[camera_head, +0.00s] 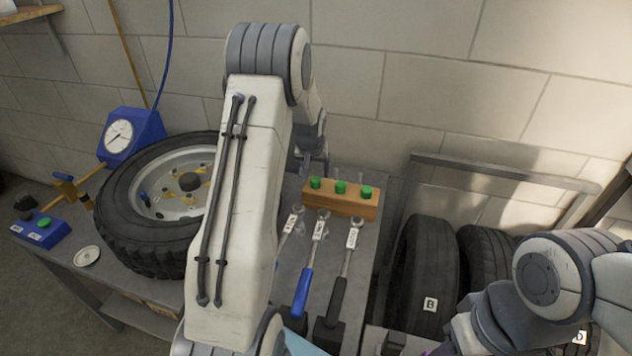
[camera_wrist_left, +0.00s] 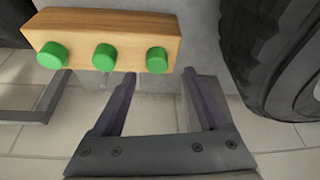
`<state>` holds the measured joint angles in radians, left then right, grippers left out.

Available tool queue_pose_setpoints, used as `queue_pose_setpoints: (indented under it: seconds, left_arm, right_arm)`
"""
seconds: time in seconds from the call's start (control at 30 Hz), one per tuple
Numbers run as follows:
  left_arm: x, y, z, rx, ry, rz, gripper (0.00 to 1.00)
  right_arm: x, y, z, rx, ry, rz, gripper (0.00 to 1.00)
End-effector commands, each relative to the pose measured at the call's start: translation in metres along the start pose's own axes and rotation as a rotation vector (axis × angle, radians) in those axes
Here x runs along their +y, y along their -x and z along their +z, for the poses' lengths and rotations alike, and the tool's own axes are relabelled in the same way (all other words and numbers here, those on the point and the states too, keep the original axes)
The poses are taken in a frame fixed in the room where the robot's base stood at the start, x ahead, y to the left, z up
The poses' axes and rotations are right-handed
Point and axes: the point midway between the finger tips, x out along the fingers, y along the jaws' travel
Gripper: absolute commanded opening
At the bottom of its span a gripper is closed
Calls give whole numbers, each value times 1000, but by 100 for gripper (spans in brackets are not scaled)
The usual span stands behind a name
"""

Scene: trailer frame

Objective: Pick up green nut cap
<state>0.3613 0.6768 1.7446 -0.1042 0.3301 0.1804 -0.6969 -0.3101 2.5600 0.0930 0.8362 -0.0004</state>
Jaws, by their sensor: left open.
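Three green nut caps stand in a row on a wooden block: the left cap (camera_head: 316,183), the middle cap (camera_head: 340,187) and the right cap (camera_head: 366,192). The wooden block (camera_head: 340,203) sits on the workbench. In the left wrist view the same caps show at the left (camera_wrist_left: 52,55), middle (camera_wrist_left: 104,57) and right (camera_wrist_left: 157,60) of the block (camera_wrist_left: 110,24). My left gripper (camera_wrist_left: 159,80) is open and empty, its fingers apart, with the right-hand cap in that view beyond the gap between them. My right gripper does not show.
Several torque wrenches (camera_head: 303,293) lie before the block. A tyre on a rim (camera_head: 165,190) lies on the bench, left of my left arm. A blue gauge (camera_head: 130,135) stands behind it. Upright tyres (camera_head: 430,265) stand in a rack at the right.

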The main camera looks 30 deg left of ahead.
Motion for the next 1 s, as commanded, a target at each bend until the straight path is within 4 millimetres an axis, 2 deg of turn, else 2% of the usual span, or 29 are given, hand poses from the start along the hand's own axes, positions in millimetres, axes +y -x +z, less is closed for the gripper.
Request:
queue_pose_setpoints:
  seconds: [0.1,0.23,0.53,0.73,1.0]
  left_arm:
    - [5,-20,-2,-3,-1,0,77]
    - [4,-35,-2,-2,-1,0,77]
    - [4,-40,-2,0,0,0,77]
    - [4,-40,-2,0,0,0,0]
    - [4,-39,-2,0,0,0,0]
  right_arm:
    - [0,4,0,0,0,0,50]
    - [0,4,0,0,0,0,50]
    - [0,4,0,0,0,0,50]
    - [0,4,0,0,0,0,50]
    - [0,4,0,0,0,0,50]
